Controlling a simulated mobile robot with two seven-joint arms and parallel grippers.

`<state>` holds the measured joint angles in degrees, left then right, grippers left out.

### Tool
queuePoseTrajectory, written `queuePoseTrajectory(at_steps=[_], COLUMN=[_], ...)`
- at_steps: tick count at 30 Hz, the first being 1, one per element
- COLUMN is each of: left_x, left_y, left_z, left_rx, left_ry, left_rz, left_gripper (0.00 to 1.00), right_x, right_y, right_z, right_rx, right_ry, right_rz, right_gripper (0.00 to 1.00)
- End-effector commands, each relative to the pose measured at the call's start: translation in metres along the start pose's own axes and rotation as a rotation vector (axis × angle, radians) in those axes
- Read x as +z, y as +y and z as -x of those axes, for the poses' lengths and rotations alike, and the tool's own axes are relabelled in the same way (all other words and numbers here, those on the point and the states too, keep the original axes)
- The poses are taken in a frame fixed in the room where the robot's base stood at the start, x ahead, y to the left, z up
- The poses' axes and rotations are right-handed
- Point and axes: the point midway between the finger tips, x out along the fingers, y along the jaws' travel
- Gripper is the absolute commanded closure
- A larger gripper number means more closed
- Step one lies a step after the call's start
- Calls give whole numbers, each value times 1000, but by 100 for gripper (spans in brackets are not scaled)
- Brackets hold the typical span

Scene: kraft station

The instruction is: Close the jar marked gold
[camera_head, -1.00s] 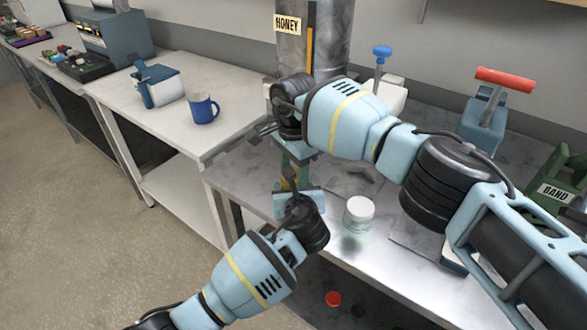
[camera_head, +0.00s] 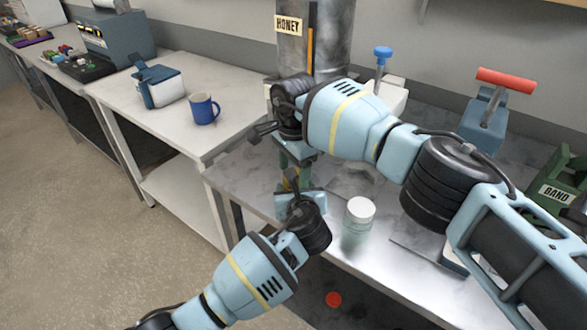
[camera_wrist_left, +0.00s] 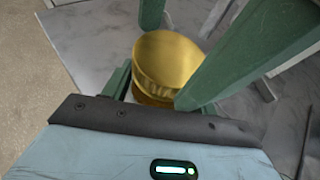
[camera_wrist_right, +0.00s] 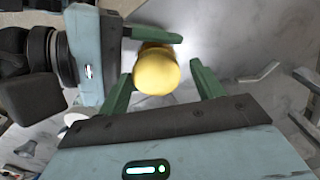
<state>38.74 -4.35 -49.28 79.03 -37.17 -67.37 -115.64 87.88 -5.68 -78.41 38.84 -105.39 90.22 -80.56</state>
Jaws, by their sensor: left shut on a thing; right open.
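A gold round lid (camera_wrist_left: 165,62) shows in the left wrist view, with a second gold band just under it; whether it is seated on a jar is hidden. My left gripper (camera_head: 297,190) is shut on the gold jar, whose body is mostly hidden. My right gripper (camera_head: 290,150) is above the left one. In the right wrist view its open green fingers (camera_wrist_right: 164,86) stand on either side of the gold top (camera_wrist_right: 156,70), with gaps visible. A second jar (camera_head: 357,232) with a white lid stands upright on the metal table, right of my left gripper.
A honey tank (camera_head: 325,50) stands behind the grippers. A blue-handled device (camera_head: 385,95), a red-handled press (camera_head: 487,115) and a green band device (camera_head: 570,185) line the table's back. A blue mug (camera_head: 203,109) is on the left table. A red round thing (camera_head: 333,299) lies below the table's front edge.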

Motion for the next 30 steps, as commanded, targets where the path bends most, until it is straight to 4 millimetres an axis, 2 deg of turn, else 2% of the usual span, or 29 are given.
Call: queuePoseTrajectory(at_steps=[1,7,15,18,25,27,30], left_x=[1,1,0,-1,-1,-1,-1], left_y=[5,6,7,6,4,3,3], left_z=[-3,-4,-4,-3,-2,-2,-2], left_rx=[12,15,16,13,8,7,6], left_ry=[-1,-1,2,2,2,2,2], left_rz=[1,1,-1,-1,-1,0,0], left_gripper=[100,100,100,100,100,100,100], right_x=[-1,-2,-1,-1,-1,-1,-1], right_y=[2,2,1,1,1,1,1], right_z=[-2,4,37,44,44,44,46], right_rx=[10,11,5,6,6,6,6], right_ry=[1,3,2,2,1,1,1], right_rz=[-1,-2,0,0,-1,1,28], right_gripper=[26,26,26,26,26,30,30])
